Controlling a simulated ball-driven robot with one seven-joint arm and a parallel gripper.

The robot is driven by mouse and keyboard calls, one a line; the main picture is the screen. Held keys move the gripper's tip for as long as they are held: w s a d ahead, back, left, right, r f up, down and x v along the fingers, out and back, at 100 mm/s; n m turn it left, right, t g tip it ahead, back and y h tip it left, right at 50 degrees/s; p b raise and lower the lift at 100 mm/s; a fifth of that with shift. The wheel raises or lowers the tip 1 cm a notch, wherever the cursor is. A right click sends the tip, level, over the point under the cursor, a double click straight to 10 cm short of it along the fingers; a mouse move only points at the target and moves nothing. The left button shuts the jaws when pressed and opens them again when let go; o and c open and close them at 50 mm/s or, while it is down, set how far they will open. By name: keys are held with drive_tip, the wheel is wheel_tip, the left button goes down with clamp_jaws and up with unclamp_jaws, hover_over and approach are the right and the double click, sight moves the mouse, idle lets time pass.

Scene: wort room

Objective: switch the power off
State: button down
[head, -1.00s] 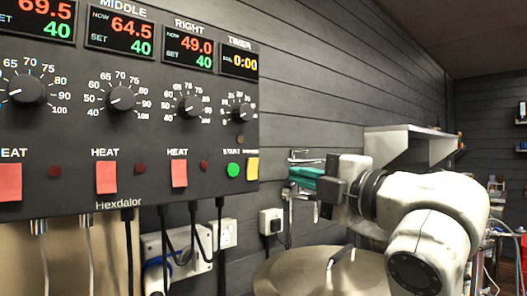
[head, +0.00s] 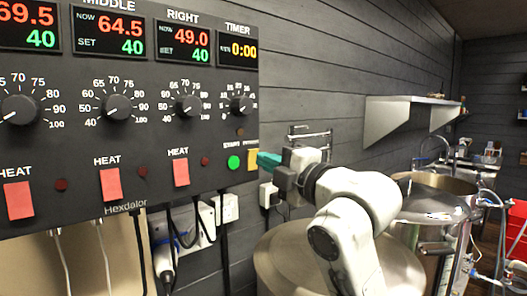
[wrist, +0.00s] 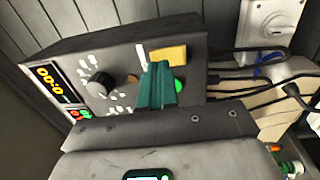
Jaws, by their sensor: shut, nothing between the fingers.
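The black Hexdalor control panel (head: 130,130) fills the left of the head view; its displays are lit. At its right end are a green button (head: 234,162) marked START and a yellow button (head: 253,160) whose label is unreadable. My gripper (head: 267,160), with teal fingers, is shut and empty at the panel's right edge. In the wrist view, the fingers (wrist: 157,84) point at the panel's end, overlapping the area between the yellow button (wrist: 170,53) and the green button (wrist: 181,86). Contact cannot be told. No power switch is clearly labelled.
Below the panel are a socket strip (head: 160,228) with plugs and cables, and a white wall outlet (head: 229,208). A white box with a round fitting (wrist: 270,20) shows in the wrist view. A large lidded steel kettle (head: 285,262) stands under my arm. A wall shelf (head: 400,112) is behind.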

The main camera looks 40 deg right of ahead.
drive_tip(key=shift+w+r, duration=0.1)
drive_tip(key=shift+w, duration=0.75)
